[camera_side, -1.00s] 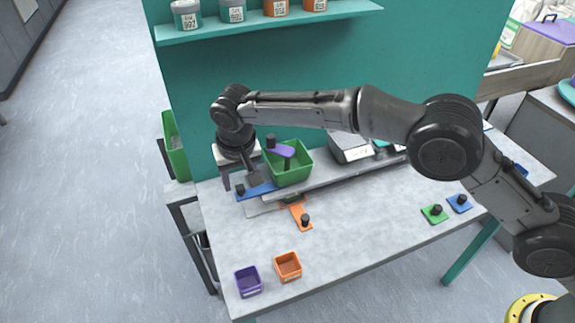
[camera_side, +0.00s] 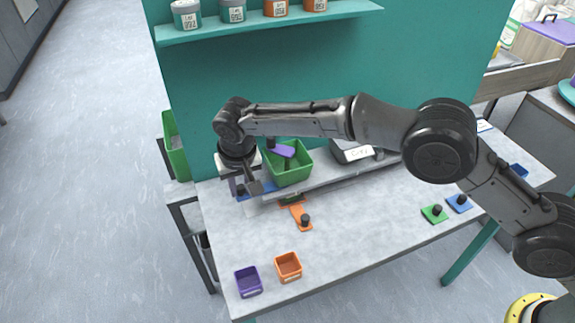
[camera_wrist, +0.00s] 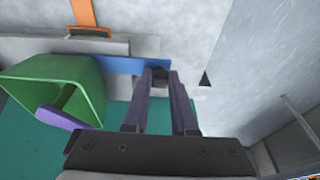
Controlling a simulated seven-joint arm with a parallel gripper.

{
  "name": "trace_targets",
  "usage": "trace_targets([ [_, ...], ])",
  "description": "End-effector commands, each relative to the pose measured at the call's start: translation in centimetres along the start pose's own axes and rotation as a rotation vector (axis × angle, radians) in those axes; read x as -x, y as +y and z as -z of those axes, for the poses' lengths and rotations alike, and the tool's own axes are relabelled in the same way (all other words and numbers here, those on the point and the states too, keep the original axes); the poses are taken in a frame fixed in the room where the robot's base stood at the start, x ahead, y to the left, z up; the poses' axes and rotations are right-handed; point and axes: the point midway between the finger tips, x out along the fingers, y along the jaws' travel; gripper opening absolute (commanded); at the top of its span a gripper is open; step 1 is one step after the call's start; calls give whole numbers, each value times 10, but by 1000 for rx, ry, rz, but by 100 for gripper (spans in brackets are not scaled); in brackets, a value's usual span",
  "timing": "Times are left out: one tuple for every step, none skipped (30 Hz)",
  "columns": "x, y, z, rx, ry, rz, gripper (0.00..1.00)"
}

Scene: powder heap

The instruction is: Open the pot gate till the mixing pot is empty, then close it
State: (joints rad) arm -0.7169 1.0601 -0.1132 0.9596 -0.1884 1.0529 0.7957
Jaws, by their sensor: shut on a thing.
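The green pot (camera_side: 288,172) stands at the back left of the bench and also shows in the wrist view (camera_wrist: 55,80). My gripper (camera_wrist: 160,72) is shut on the knob, one finger on each side. In the side view my gripper (camera_side: 247,188) is low at the slide, hiding part of it. The pot's contents cannot be made out.
An orange slide (camera_side: 297,211) with a black knob lies in front of the pot. Purple (camera_side: 248,281) and orange (camera_side: 288,267) boxes stand near the front left edge. Green (camera_side: 430,217) and blue (camera_side: 455,208) knobbed plates lie at right. The middle bench is clear.

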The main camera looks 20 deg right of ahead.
Motion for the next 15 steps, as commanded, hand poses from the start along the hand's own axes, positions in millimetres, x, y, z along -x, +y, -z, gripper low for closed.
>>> trace_targets([
  [0, 0, 0, 0, 0, 0, 0],
  [0, 0, 0, 0, 0, 0, 0],
  [0, 0, 0, 0, 0, 0, 0],
  [0, 1, 0, 0, 0, 0, 0],
  [0, 2, 0, 0, 0, 0, 0],
  [1, 3, 0, -1, 0, 0, 0],
  [1, 5, 1, -1, 0, 0, 0],
  [1, 7, 1, -1, 0, 0, 0],
  [0, 10, 0, -1, 0, -1, 0],
  [1, 12, 1, -1, 0, -1, 0],
  [1, 15, 1, -1, 0, -1, 0],
  [1, 18, 1, -1, 0, -1, 0],
  [1, 20, 1, 0, 0, -1, 0],
  [1, 22, 1, -1, 1, 0, 0],
  [1, 24, 1, -1, 0, -1, 0],
])
